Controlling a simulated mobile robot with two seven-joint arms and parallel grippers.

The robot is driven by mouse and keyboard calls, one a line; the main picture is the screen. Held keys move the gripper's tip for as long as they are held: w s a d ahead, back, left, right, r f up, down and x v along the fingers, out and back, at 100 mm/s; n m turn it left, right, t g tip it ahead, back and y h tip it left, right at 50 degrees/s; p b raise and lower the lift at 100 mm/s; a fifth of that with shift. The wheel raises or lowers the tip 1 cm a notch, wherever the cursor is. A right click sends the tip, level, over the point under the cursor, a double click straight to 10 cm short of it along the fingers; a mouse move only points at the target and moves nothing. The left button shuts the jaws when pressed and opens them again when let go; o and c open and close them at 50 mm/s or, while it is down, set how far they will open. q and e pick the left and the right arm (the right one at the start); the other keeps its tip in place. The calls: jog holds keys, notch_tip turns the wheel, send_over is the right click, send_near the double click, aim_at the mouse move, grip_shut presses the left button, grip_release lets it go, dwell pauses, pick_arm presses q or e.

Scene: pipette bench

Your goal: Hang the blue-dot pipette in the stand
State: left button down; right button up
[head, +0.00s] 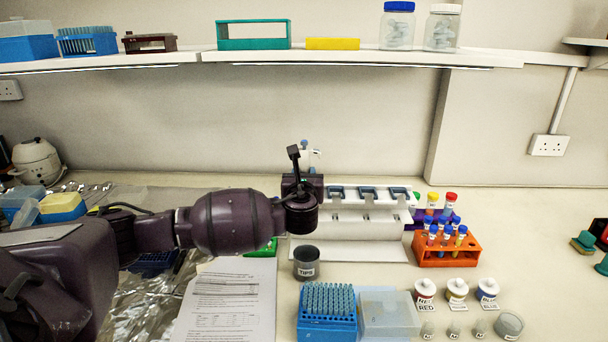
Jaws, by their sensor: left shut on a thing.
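My left gripper (302,186) reaches in from the left and is shut at the left end of the white pipette stand (365,222). It is shut on a pipette (308,158); only the white upper part and blue top show above the gripper. The pipette looks roughly upright. Its lower body is hidden behind my gripper and wrist, so I cannot tell whether it touches the stand. Blue-framed holders along the stand's top edge, to the right of the gripper, look empty. My right gripper is not in view.
A dark TIPS cup (306,263) stands just in front of the stand. A blue tip rack (327,312) and a clear box (389,313) are nearer. An orange tube rack (447,250) stands right of the stand. A shelf (360,57) runs above.

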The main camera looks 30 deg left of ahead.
pick_arm(q)
jog(key=shift+f, duration=0.25)
dwell(0.4)
jog(key=shift+f, duration=0.15)
jog(key=c, duration=0.7)
grip_release()
jog(key=shift+f, duration=0.1)
jog(key=v, duration=1)
jog(key=shift+s+d, duration=0.3)
